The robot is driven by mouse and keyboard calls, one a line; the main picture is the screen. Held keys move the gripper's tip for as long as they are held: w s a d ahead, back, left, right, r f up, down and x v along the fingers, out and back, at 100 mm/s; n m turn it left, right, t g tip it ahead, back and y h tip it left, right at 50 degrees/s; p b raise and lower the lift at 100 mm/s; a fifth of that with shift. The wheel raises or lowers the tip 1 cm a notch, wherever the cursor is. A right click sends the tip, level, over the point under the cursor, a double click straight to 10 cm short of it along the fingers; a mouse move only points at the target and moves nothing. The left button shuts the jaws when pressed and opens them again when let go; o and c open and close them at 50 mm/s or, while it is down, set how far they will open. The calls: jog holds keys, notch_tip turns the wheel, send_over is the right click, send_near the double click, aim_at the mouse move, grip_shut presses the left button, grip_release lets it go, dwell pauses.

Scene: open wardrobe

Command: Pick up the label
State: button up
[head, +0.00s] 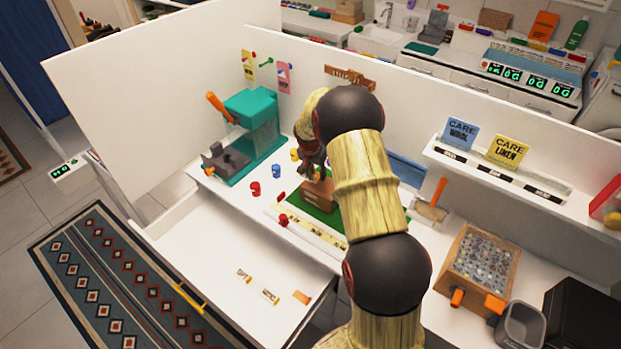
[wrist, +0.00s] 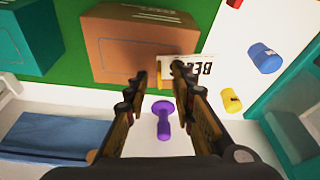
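A white label (wrist: 204,70) with dark lettering, partly readable as "BEE", lies against the side of a brown box (wrist: 120,45) in the wrist view. It has an orange end, and a finger covers part of it. My gripper (wrist: 159,72) is open, with its fingertips apart around the label's orange end; I cannot tell whether they touch it. In the head view my gripper (head: 312,168) is above the brown box (head: 318,197) on the green mat, and the label there is hidden. Two small labels (head: 244,275) (head: 270,296) lie on the white surface in front.
A purple peg-like piece (wrist: 163,118) shows between my fingers. Blue (wrist: 264,58) and yellow (wrist: 231,100) pieces lie to the right. A teal press (head: 250,130) stands left of my gripper. Care cards (head: 462,134) stand on a shelf to the right. The front white surface is mostly clear.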

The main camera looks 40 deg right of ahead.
jog(key=c, duration=0.4)
grip_shut()
jog(key=shift+r, duration=0.15)
jog(key=shift+r, duration=0.4)
notch_tip(320, 180, up, 2)
jog(key=shift+r, duration=0.2)
jog(key=s+a+r, duration=0.7)
jog(key=s+r, duration=0.2)
jog(key=s, duration=0.3)
jog(key=shift+r, duration=0.35)
